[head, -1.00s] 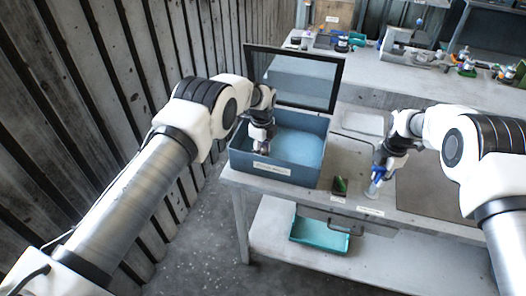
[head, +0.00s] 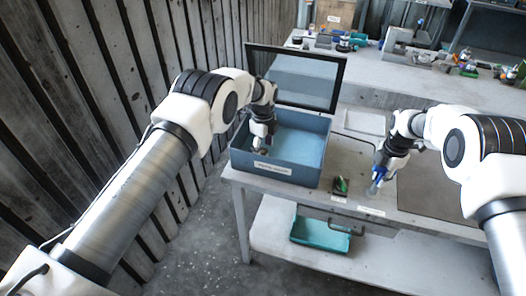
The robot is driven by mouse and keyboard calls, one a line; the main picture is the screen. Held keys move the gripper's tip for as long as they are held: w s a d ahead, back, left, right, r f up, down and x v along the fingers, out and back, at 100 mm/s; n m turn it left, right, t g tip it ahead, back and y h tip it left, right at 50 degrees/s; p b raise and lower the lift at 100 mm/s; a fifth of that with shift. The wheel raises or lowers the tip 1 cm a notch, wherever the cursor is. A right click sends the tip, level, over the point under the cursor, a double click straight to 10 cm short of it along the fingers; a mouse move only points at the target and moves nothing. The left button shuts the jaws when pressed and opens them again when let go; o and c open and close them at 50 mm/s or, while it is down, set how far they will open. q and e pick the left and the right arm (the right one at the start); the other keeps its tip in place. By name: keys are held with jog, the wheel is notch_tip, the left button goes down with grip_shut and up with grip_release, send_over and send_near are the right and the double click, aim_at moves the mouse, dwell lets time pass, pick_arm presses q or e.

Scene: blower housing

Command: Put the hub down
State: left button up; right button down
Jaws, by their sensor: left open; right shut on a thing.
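My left gripper (head: 262,142) is open, pointing down inside the blue open box, near its left end. A small dark-and-light shape shows at its fingertips; I cannot tell whether this is the hub. My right gripper (head: 379,173) points down over the table, right of the box, and is shut on a small pale-blue piece (head: 374,187), mostly hidden by the fingers. I cannot tell whether this piece is the hub, or whether it touches the table.
The blue box (head: 290,173) has its dark-framed lid (head: 305,82) raised behind it. A small green-and-dark item (head: 341,184) lies between box and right gripper. A dark mat (head: 430,200) is at right. A teal tray (head: 320,235) sits on the lower shelf.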

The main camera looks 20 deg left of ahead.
aim_at(263, 152)
pick_arm(q)
notch_tip(263, 152, up, 10)
jog(key=shift+f, duration=0.15)
